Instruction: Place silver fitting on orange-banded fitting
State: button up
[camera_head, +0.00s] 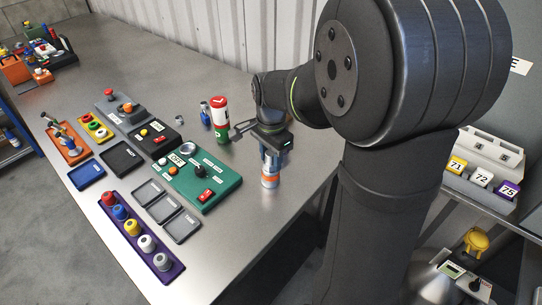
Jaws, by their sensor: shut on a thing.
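My gripper (272,156) points down near the right edge of the steel table. It is shut on a silver-grey piece, which I take to be the silver fitting (270,166); the fingers hide much of it. The orange-banded fitting (270,182) stands upright on the table directly below the gripper. The silver piece appears in line over its top. I cannot tell whether the two touch.
A green control panel (222,186) lies just left of the fitting. A red, white and green canister (220,118) stands behind it. A purple rack (135,238) with several coloured knobs and empty grey trays (181,228) lie further left. Bare table lies in front.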

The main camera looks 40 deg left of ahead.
aim_at(271, 153)
jog(key=o, duration=1)
notch_tip(271, 153, up, 12)
jog(key=shift+r, duration=0.15)
notch_tip(271, 153, down, 12)
jog(key=shift+f, duration=0.1)
jog(key=shift+r, duration=1.7)
jog(key=shift+f, duration=0.15)
